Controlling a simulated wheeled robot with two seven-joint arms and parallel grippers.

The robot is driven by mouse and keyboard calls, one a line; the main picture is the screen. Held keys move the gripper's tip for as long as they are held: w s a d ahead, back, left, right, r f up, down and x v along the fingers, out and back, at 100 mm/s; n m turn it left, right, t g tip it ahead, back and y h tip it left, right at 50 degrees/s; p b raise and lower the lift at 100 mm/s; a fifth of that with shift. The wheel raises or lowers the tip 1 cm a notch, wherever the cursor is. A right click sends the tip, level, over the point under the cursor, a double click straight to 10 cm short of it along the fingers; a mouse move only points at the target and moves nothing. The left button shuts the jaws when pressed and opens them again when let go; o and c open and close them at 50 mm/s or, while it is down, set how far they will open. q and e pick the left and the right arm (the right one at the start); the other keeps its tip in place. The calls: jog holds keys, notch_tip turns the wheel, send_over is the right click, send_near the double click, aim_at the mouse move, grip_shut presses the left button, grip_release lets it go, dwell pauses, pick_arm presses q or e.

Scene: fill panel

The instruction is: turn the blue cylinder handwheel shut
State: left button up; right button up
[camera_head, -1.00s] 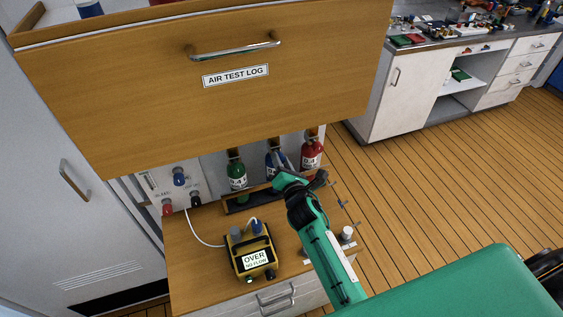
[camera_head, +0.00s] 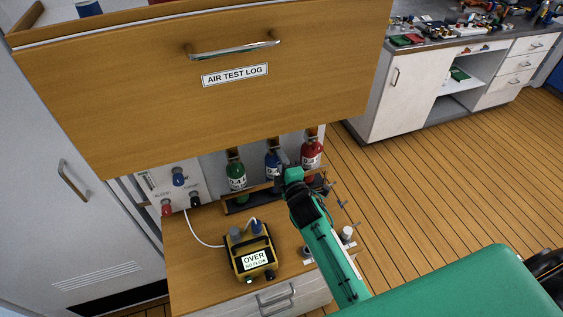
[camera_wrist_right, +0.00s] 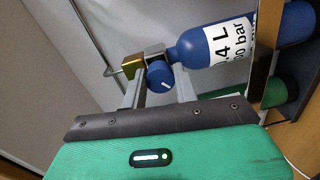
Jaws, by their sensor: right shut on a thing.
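The blue cylinder (camera_head: 272,163) stands in the rack between a green and a red cylinder. In the right wrist view the blue cylinder (camera_wrist_right: 212,46) shows its white label, with a brass valve block (camera_wrist_right: 146,64) at its neck. The blue handwheel (camera_wrist_right: 160,76), with a white mark on its face, sits on that valve. My right gripper (camera_wrist_right: 159,88) has one finger on each side of the handwheel and is shut on it. In the head view my right gripper (camera_head: 283,172) is at the blue cylinder, its fingers mostly hidden. My left gripper is not in view.
A green cylinder (camera_head: 236,177) and a red cylinder (camera_head: 311,154) stand close on either side. An open drawer (camera_head: 200,105) labelled AIR TEST LOG overhangs the rack. A yellow meter (camera_head: 251,257) reading OVER stands on the wooden top, with a white cable to the panel.

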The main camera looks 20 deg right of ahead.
jog(key=m, duration=1.6)
jog(key=m+b, duration=0.1)
jog(key=m, duration=0.8)
jog(key=shift+a+f+t+y, duration=0.2)
jog(key=shift+f+t+y, duration=0.05)
jog(key=shift+t+y, duration=0.05)
jog(key=shift+m, duration=0.3)
jog(key=o, duration=1)
jog(key=shift+c, duration=0.2)
